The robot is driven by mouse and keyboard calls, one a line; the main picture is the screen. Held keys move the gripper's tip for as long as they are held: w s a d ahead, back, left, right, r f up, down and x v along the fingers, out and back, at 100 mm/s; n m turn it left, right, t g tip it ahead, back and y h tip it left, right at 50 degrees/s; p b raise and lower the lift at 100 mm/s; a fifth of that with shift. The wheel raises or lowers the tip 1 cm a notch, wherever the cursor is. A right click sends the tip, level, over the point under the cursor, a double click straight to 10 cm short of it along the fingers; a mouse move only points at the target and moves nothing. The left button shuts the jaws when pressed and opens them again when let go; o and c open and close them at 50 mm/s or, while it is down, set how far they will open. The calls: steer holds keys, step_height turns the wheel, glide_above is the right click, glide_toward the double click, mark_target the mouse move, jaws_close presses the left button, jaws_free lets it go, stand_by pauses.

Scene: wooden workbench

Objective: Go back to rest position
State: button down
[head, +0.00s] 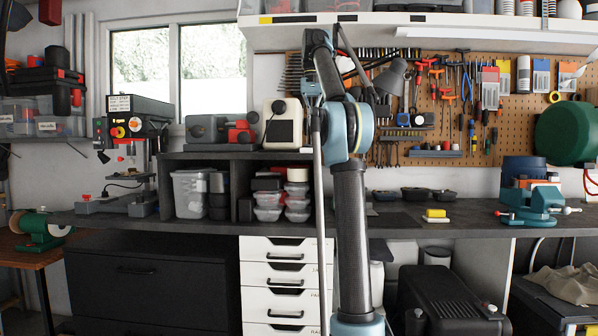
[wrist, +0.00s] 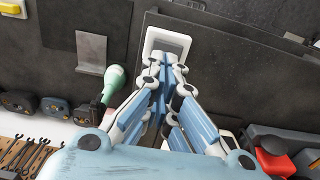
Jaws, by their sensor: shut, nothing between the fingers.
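My gripper (wrist: 163,68) shows in the wrist view with its blue and white fingers brought together and nothing visible between them. It points at the dark workbench, over or near a small white rectangular frame; I cannot tell whether it touches it. In the head view my arm rises in front of the workbench (head: 470,222) and bends at the top. The gripper itself cannot be made out there, being hidden behind or blending with the arm.
Shelved bins (head: 192,193) are left of my arm.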

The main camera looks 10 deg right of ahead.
steer(key=shift+s+f, duration=0.25)
steer(key=shift+s, duration=0.15)
steer(key=s+f, duration=1.2)
steer(key=f, duration=0.7)
steer(key=s+f+n+t, duration=0.1)
steer(key=s+f, duration=1.2)
steer(key=f, duration=0.6)
steer(key=s+f+n+t, duration=0.1)
steer(key=s+f, duration=1.2)
steer(key=f, duration=0.7)
steer(key=shift+s, duration=0.15)
steer(key=shift+f, duration=0.1)
steer(key=shift+w+f, duration=0.2)
steer(key=shift+w, duration=0.3)
